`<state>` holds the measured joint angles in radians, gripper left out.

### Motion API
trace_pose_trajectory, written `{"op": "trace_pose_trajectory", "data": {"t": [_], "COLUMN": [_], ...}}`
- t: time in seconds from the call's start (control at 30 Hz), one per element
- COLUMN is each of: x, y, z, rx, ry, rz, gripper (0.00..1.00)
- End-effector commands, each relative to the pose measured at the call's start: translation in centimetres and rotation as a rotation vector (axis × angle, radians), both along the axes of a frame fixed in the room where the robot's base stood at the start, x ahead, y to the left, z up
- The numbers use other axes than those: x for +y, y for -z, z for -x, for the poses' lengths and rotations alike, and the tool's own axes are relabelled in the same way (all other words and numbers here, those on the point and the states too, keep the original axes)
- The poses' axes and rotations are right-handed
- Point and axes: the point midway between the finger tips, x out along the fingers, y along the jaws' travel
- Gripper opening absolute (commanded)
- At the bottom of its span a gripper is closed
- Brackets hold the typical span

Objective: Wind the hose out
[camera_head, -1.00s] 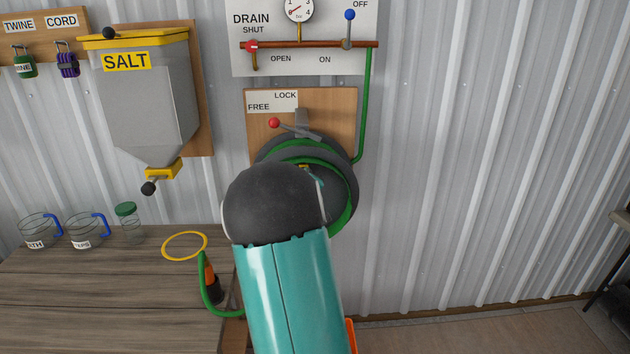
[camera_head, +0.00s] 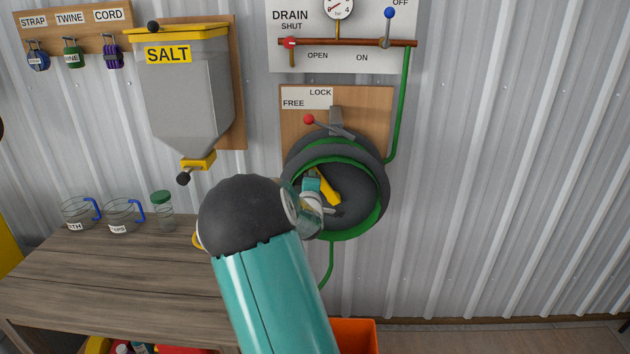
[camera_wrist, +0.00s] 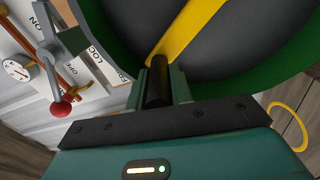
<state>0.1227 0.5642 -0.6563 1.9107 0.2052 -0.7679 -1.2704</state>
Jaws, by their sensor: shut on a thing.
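The dark round hose reel (camera_head: 352,190) hangs on a wooden board on the wall, with green hose (camera_head: 376,212) around its rim. A yellow crank arm (camera_head: 328,190) crosses the reel's face; it also shows in the wrist view (camera_wrist: 188,32). My gripper (camera_wrist: 158,82) is shut on the crank's black handle (camera_wrist: 158,86). In the head view my gripper (camera_head: 312,185) is partly hidden by my wrist. The lever with a red knob (camera_head: 309,119) points left, toward the FREE side. A length of hose (camera_head: 328,265) hangs below the reel.
The drain panel (camera_head: 340,55) with red and blue knobs is above the reel. A salt hopper (camera_head: 187,95) hangs at left over a wooden bench (camera_head: 120,270) with jars. A yellow ring (camera_wrist: 288,125) shows in the wrist view. An orange bin (camera_head: 355,335) stands below.

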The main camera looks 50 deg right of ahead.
Motion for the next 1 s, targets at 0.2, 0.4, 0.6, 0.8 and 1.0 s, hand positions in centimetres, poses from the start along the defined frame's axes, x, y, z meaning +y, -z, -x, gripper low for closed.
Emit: {"op": "trace_pose_trajectory", "data": {"t": [0.2,0.4,0.6,0.8,1.0], "x": [0.1,0.1,0.0,0.1,1.6], "y": [0.2,0.2,0.2,0.1,0.1], "z": [-0.1,-0.1,0.0,0.1,1.3], "rx": [0.0,0.001,0.001,0.001,-0.001], "ry": [-0.001,0.0,0.0,0.001,-0.001], "rz": [-0.002,-0.003,-0.003,-0.002,-0.003], "gripper": [0.0,0.24,0.43,0.43,0.43]}}
